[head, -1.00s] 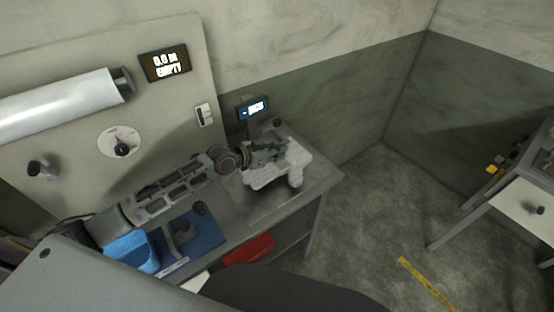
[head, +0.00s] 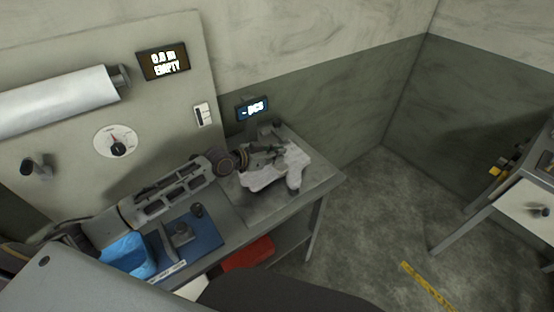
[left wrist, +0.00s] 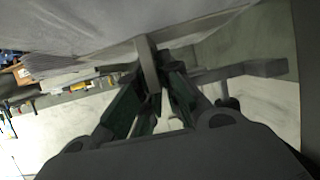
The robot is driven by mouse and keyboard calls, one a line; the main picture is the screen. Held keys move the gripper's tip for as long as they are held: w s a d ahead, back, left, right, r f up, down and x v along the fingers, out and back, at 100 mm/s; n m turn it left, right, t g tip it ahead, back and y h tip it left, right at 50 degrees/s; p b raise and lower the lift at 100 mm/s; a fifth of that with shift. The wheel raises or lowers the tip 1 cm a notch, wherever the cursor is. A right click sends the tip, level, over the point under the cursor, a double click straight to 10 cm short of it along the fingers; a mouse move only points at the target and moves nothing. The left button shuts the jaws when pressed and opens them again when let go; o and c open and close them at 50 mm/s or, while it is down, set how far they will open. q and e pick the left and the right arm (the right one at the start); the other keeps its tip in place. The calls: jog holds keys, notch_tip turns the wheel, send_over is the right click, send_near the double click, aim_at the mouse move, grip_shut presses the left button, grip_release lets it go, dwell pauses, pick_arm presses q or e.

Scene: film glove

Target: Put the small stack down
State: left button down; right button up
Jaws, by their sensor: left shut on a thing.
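The small stack (head: 293,180) is a pale, whitish, soft-looking, uneven bundle at the right end of the grey bench in the head view. My left gripper (head: 268,155) reaches it from the left and is shut on its upper left part. In the left wrist view the pale stack (left wrist: 80,25) fills the top of the picture, with its edge at the fingertips of the left gripper (left wrist: 152,82). The stack is over or on the grey bench surface; I cannot tell whether it touches it. My right gripper is not in view.
A small lit display (head: 252,108) stands behind the stack by the wall. A blue mat (head: 205,232) with dark fixtures and a blue bin (head: 130,252) are on the bench's left. A red bin (head: 248,252) sits below. Bare bench (head: 325,175) shows right of the stack.

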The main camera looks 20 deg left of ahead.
pick_arm(q)
jog(key=shift+f+b, duration=0.6)
jog(key=shift+f, duration=0.45)
jog(key=shift+f, duration=0.1)
jog(key=c, duration=1.6)
grip_release()
jog(key=shift+b+v, duration=0.3)
jog(key=shift+v, duration=5.35)
jog(key=shift+s+a, duration=0.2)
jog(key=shift+r, duration=0.25)
